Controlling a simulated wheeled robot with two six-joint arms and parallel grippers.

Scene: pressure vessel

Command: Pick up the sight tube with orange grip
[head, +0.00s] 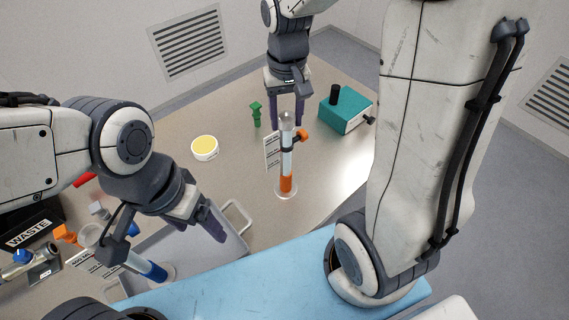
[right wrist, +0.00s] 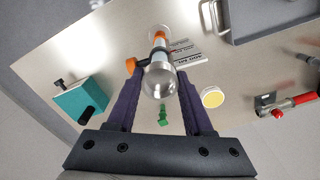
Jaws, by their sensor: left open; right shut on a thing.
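The sight tube with orange grip (head: 287,160) is a clear upright cylinder with orange liquid low inside, a metal cap and a white label card. An orange knob on a black clamp sits near its top. My right gripper (head: 287,112) is shut on its upper part. In the right wrist view, the two purple fingers (right wrist: 161,75) flank the tube's metal cap (right wrist: 160,82). I cannot tell whether its clear base touches the table. My left gripper (head: 212,222) is open and empty over the grey tray, near a tilted-looking tube with blue liquid (head: 155,271).
A teal box (head: 345,114) with a black knob stands right of the tube. A green piece (head: 256,114) and a yellow-topped round dish (head: 204,148) are left of it. The grey tray (head: 232,243) and black WASTE bin (head: 30,228) lie front left. The table's right part is clear.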

